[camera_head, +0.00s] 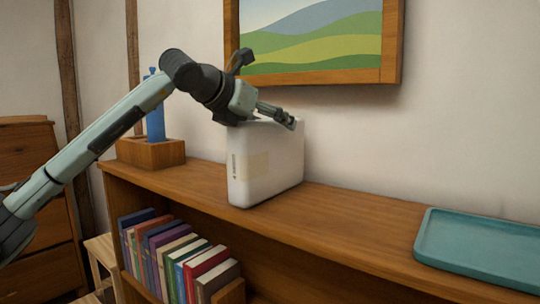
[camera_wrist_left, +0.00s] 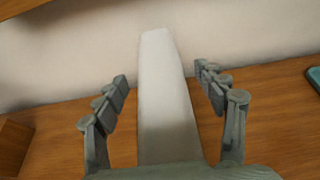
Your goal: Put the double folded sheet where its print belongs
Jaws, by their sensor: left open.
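A thick white block-like bundle (camera_head: 270,165), which looks like the folded sheet, stands upright on the wooden shelf top. Its narrow near face carries a beige patch and small dark print (camera_head: 234,166), too small to read. My left gripper (camera_head: 284,117) is at the bundle's top edge, coming in from the left. In the left wrist view its fingers (camera_wrist_left: 162,75) are spread open, one on each side of the bundle (camera_wrist_left: 166,100), with visible gaps. The bundle's far side is hidden. My right gripper is not in view.
A teal tray (camera_head: 425,246) lies on the shelf top at the right. A wooden block (camera_head: 150,153) with a blue upright item (camera_head: 155,123) stands at the left. Several books (camera_head: 170,250) fill the lower shelf. A framed picture (camera_head: 320,77) hangs above. Shelf between bundle and tray is clear.

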